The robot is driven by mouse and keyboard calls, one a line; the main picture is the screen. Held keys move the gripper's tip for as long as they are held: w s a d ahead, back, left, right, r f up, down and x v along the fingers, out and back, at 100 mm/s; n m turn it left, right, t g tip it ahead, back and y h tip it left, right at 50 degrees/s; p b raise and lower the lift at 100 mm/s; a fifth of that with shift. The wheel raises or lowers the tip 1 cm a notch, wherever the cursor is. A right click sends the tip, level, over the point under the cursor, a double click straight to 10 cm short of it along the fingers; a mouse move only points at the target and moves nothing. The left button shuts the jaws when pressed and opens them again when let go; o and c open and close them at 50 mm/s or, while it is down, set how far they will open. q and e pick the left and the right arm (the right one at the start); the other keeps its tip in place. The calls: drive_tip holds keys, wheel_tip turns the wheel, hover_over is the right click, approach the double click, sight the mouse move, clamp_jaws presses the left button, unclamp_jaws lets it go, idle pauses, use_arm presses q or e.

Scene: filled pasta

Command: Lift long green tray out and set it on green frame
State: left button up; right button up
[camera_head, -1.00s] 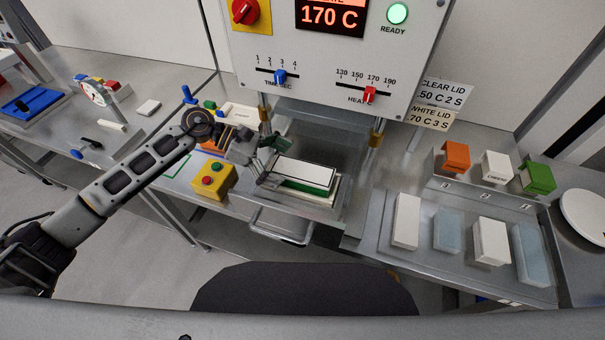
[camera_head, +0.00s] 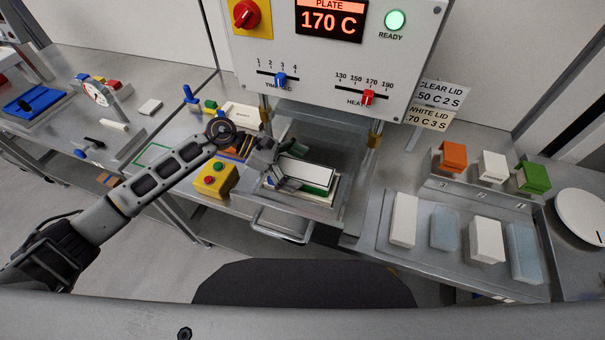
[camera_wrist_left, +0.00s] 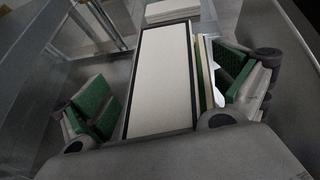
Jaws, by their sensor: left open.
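The long green tray (camera_head: 316,190) lies in the machine's metal drawer under a white, dark-edged top (camera_head: 306,173). In the left wrist view its white top (camera_wrist_left: 162,80) runs lengthwise between my fingers. My left gripper (camera_head: 282,165) is open over the tray's left end; its green-padded fingers (camera_wrist_left: 165,98) stand on either side of the tray, apart from it at the left. Touch on the right side is not clear. The green frame (camera_head: 153,156) is a green outline on the bench at left, partly hidden by my arm. My right gripper is not in view.
The sealing machine panel (camera_head: 335,50) hangs above and behind the tray. A yellow button box (camera_head: 215,180) stands left of the drawer. A metal handle (camera_head: 282,235) sticks out in front. White and clear lids lie on a rack (camera_head: 465,262) at right.

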sight(298, 169)
use_arm(q)
drive_tip(key=c, duration=1.3)
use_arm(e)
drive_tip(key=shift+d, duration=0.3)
use_arm(q)
drive_tip(key=shift+r, duration=0.1)
drive_tip(key=shift+w+r, duration=0.1)
drive_tip(key=shift+r, duration=0.15)
drive_tip(key=shift+c, duration=0.8)
drive_tip(key=shift+r, duration=0.3)
wheel_tip(298, 169, up, 3)
drive_tip(key=shift+r+b, duration=0.2)
drive_tip(key=shift+b, duration=0.25)
drive_tip(key=c, duration=0.7)
wheel_tip(298, 169, up, 23)
drive_tip(key=b, duration=0.3)
drive_tip(key=shift+r, duration=0.2)
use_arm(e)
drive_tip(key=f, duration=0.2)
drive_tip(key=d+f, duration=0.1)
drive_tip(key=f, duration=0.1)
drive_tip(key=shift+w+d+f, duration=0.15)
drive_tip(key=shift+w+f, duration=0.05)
